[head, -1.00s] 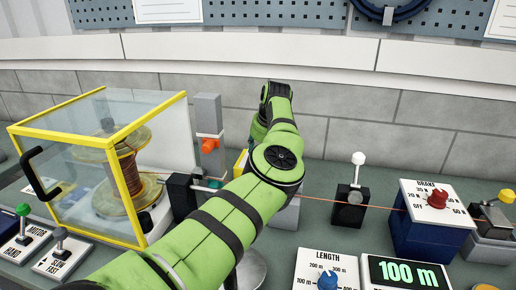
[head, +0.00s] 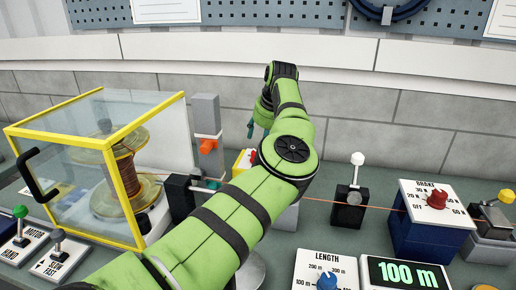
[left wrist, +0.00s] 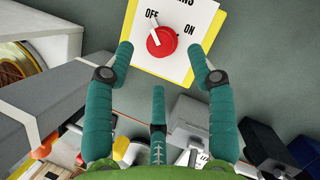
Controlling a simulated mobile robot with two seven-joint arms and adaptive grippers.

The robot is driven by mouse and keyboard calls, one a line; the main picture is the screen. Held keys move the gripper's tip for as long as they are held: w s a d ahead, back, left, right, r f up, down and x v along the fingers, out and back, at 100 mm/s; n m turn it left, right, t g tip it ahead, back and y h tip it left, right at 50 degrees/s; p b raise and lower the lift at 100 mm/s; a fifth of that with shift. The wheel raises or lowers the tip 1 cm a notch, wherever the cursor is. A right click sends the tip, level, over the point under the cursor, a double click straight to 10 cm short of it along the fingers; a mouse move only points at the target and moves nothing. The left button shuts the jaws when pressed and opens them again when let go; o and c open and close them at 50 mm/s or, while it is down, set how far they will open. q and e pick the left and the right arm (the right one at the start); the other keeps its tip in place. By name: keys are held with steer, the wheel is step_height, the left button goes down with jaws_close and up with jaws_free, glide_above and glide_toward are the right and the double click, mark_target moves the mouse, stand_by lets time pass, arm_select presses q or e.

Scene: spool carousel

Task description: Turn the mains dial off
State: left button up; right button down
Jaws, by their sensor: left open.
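The mains dial (left wrist: 162,42) is a red round knob on a white plate (left wrist: 178,70) with a yellow border. The plate reads OFF at the upper left and ON at the right. The dial has a pale mark on its left side. In the head view the dial's red (head: 252,156) shows partly behind my arm. My left gripper (left wrist: 161,62) is open, its teal fingers spread on both sides of the dial's near side, with nothing between them. A teal finger (head: 250,130) also shows in the head view above the dial. Contact cannot be told. My right gripper is not in view.
A yellow-framed clear case (head: 110,165) with a spool stands at the left, with a grey post (head: 207,130) beside it. A black lever box (head: 350,205), the brake dial (head: 437,199) and length panel (head: 325,265) are to the right. A thin line runs across the bench.

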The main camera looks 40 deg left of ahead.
arm_select(q)
steer(key=v, duration=0.6)
steer(key=shift+r, duration=0.2)
steer(key=shift+d+f, duration=0.1)
